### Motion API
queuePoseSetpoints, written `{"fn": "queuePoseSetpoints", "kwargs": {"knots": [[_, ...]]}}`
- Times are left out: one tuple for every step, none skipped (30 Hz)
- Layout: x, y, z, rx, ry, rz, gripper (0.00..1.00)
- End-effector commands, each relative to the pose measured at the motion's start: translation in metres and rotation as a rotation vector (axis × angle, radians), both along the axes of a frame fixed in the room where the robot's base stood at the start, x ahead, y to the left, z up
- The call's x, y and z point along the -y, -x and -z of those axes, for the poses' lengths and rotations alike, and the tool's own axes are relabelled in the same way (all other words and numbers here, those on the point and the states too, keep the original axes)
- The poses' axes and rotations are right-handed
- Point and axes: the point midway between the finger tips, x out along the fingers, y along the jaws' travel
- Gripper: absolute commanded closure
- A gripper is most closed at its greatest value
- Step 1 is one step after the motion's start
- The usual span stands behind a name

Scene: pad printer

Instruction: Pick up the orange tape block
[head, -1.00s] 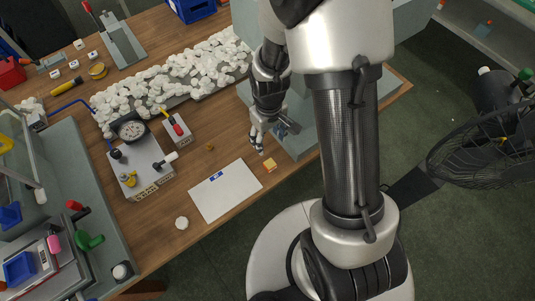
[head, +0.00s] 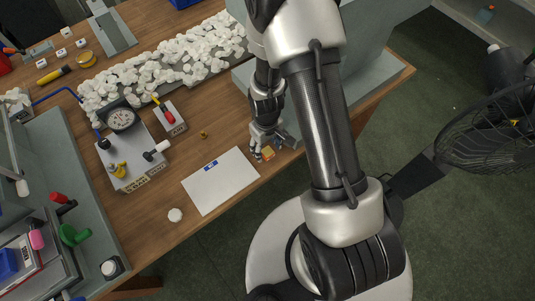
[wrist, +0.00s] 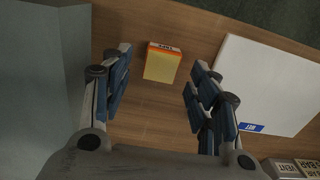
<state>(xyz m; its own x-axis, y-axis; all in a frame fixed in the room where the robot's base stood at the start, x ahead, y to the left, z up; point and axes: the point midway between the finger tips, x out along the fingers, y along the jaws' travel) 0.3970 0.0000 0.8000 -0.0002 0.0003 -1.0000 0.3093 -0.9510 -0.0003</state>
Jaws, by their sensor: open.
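The orange tape block (wrist: 160,66) lies on the wooden table, with a yellow top and an orange side bearing dark lettering. In the wrist view it sits ahead of my open gripper (wrist: 157,95), roughly between the lines of the two blue-padded fingers and nearer the left one. The fingers do not visibly grip it. In the head view the block (head: 268,153) shows just beside the fingertips of my gripper (head: 262,155), close to the table's front edge. The gap in height between fingertips and block is hard to tell.
A white sheet with a blue label (head: 221,180) lies left of the block. A grey machine base (wrist: 45,85) stands close on the other side. A gauge box (head: 133,155), a small box with a red item (head: 170,118) and a heap of white pieces (head: 165,65) are farther left.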

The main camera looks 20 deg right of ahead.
Motion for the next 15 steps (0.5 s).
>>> {"fn": "queuePoseSetpoints", "kwargs": {"knots": [[0.0, 0.0004, 0.0094, -0.001, -0.001, 0.0, 0.45], [0.0, 0.0002, 0.0114, -0.001, -0.001, 0.0, 0.45], [-0.0001, -0.0002, 0.0126, 0.0, 0.0, 0.0, 0.45], [0.0, -0.0004, 0.0127, 0.001, 0.0, 0.0, 0.45], [-0.0001, -0.0005, 0.0124, 0.001, 0.0, 0.0, 0.45], [-0.0001, -0.0006, 0.0117, 0.002, -0.001, 0.0, 0.45], [-0.0001, -0.0006, 0.0114, 0.002, -0.001, 0.0, 0.45], [-0.0001, -0.0006, 0.0113, 0.002, -0.001, 0.0, 0.45], [-0.0001, -0.0005, 0.0112, 0.002, -0.001, 0.0, 0.46], [0.0, -0.0004, 0.0112, 0.001, 0.0, 0.0, 0.48], [0.0, -0.0004, 0.0112, 0.001, 0.0, 0.0, 0.5], [0.0, -0.0004, 0.0112, 0.001, 0.0, 0.0, 0.52], [-0.0001, -0.0004, 0.0112, 0.001, 0.0, 0.0, 0.54], [-0.0001, -0.0003, 0.0112, 0.001, 0.0, 0.0, 0.56], [-0.0001, -0.0003, 0.0112, 0.001, 0.0, 0.0, 0.59]]}}
